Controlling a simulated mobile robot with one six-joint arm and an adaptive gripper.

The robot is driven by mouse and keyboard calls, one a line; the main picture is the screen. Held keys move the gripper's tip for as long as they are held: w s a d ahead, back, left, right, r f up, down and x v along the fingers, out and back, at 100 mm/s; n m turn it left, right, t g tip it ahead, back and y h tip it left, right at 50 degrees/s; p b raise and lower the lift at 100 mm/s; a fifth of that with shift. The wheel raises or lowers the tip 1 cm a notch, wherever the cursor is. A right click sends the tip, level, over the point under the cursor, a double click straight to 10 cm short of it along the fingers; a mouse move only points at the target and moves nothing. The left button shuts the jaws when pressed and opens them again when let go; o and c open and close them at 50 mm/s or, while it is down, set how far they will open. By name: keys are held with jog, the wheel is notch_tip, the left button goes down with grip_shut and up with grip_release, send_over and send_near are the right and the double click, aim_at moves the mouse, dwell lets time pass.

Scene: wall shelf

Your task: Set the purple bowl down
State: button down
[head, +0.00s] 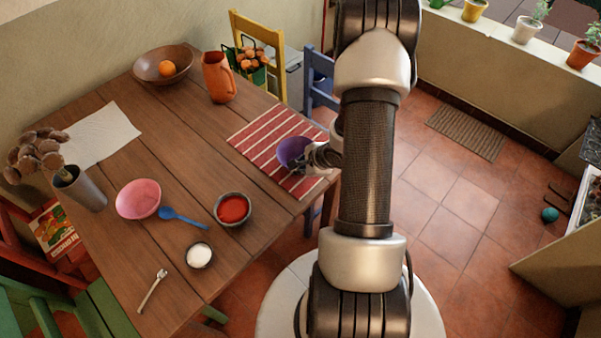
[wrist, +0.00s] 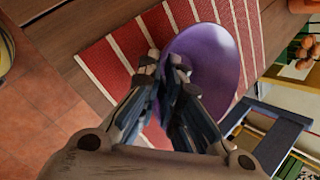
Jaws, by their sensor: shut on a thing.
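The purple bowl (head: 291,152) is at the right side of the wooden table, over the red and white striped mat (head: 250,141). My gripper (head: 312,157) is shut on the bowl's near right rim. In the wrist view the bowl (wrist: 205,62) is beyond the fingers (wrist: 168,72), which pinch its edge, and the striped mat (wrist: 112,65) shows behind it. I cannot tell whether the bowl touches the mat or is just above it. My gripper hides part of its rim.
The wooden table (head: 185,142) also holds a red-filled bowl (head: 232,209), a pink bowl (head: 138,199), a blue spoon (head: 182,217), an orange jug (head: 218,77) and a wooden bowl (head: 150,66). A blue chair (head: 318,95) and a yellow chair (head: 262,32) stand by the far edge.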

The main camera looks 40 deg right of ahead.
jog(key=shift+f, duration=0.55)
jog(key=shift+r, duration=0.15)
jog(key=c, duration=1.8)
grip_release()
